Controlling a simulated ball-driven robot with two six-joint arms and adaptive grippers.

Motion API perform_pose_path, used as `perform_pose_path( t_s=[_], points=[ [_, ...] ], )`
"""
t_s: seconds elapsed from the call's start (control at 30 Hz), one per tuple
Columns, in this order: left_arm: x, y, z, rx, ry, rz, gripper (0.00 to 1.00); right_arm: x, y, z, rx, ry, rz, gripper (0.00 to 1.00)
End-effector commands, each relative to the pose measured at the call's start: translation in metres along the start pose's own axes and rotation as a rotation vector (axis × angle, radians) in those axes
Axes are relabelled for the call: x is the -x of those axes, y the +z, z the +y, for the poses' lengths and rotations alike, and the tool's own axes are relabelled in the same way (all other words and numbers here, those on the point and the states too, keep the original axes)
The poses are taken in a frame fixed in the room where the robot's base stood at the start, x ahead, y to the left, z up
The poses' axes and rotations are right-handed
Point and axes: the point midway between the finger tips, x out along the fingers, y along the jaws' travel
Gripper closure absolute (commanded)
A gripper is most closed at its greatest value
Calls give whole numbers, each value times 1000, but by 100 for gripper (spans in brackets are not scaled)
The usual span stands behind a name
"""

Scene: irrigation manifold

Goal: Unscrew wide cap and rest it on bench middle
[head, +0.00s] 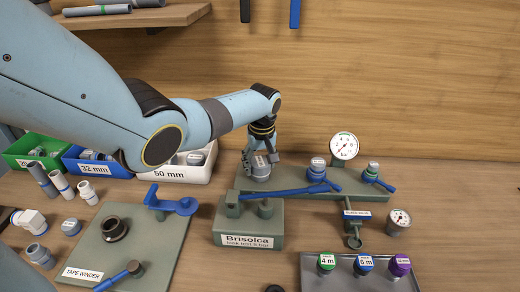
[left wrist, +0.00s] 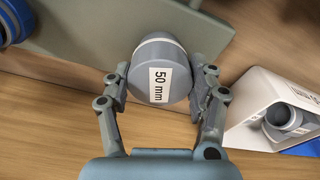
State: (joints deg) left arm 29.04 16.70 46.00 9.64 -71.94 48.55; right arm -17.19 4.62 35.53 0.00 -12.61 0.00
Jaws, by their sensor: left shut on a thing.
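The wide cap (head: 261,170) is grey with a white label, at the left end of the green manifold plate (head: 330,183). In the left wrist view the cap (left wrist: 160,77) reads "50 mm" and has a paler ring along one edge. My left gripper (head: 260,160) is shut on the cap, one finger on each side; its fingers (left wrist: 158,88) also show in the left wrist view. Whether the cap is still on its port or just clear of it cannot be told. My right gripper is not in view.
A grey "Brisolca" block (head: 248,222) with a blue-handled tool (head: 285,191) stands in front of the manifold. The tape winder board (head: 130,250) is at left, a tray of coloured caps (head: 345,275) at front right. A white 50 mm bin (head: 185,172) is left of the gripper.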

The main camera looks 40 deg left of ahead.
Motion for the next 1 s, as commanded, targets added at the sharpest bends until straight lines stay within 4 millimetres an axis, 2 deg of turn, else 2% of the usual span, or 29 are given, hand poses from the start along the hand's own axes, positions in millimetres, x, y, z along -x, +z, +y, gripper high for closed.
perform_pose_path(
  t_s=[0.1, 0.43, 0.7, 0.97, 1.0],
  points=[
    [1, 0, 0, 90, -11, 0, 80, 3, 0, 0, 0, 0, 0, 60],
    [0, 0, 0, 130, -16, 0, 80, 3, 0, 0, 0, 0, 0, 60],
    [0, 0, 1, 464, -55, -1, 80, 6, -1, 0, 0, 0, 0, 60],
    [-1, 1, 0, 499, -60, -1, 80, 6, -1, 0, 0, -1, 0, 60],
    [-1, 1, 0, 499, -60, -1, 38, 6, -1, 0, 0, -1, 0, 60]
  ],
)
